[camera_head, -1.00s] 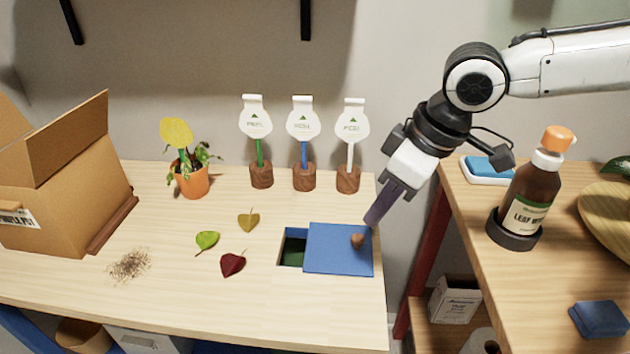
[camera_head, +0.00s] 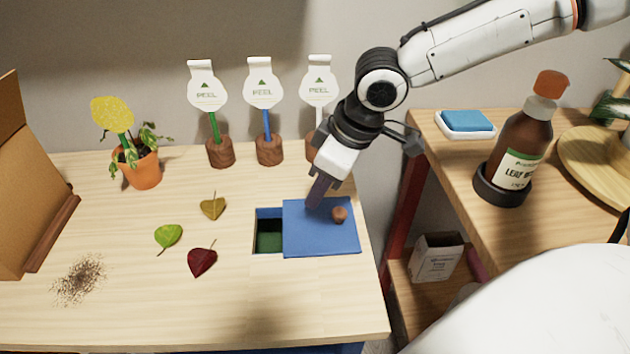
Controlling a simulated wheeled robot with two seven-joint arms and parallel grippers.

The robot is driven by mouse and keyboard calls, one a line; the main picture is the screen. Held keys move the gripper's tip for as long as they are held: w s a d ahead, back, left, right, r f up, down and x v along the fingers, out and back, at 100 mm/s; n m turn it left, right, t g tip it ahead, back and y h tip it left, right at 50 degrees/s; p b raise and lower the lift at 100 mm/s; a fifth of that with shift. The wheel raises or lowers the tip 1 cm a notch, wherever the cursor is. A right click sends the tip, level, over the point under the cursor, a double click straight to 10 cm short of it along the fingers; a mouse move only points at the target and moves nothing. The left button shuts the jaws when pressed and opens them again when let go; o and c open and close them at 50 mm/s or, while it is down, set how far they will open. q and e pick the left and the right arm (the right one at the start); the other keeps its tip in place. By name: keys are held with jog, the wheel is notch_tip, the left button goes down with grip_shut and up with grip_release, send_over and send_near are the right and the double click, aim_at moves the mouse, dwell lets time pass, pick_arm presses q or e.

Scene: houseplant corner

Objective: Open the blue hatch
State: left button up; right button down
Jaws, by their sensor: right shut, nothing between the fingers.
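The blue hatch (camera_head: 305,238) is a flat square panel lying on the tabletop near its right edge. A small round brown knob (camera_head: 339,213) sits on it. To the left of the panel, a rectangular opening (camera_head: 269,235) shows, blue-edged and dark green inside, so the hatch is partly open. My right gripper (camera_head: 316,203) is shut and empty, pointing down at the panel's back part, just left of the knob. Its fingers look apart from the knob; I cannot tell whether the tips touch the panel. My left gripper is not in view.
Three white label signs on wooden bases stand behind the hatch, the rightmost (camera_head: 319,85) partly behind my right arm. Leaves (camera_head: 202,262), spilled soil (camera_head: 79,280), a potted plant (camera_head: 141,170) and a cardboard box (camera_head: 30,190) lie left. A brown bottle (camera_head: 520,140) stands on the right table.

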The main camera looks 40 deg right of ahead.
aim_at(350, 219)
jog(key=shift+s+d, duration=0.5)
jog(key=shift+s, duration=0.35)
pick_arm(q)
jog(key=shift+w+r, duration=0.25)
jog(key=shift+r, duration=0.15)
pick_arm(e)
jog(key=shift+s+d+f, duration=0.15)
jog(key=shift+s, duration=0.1)
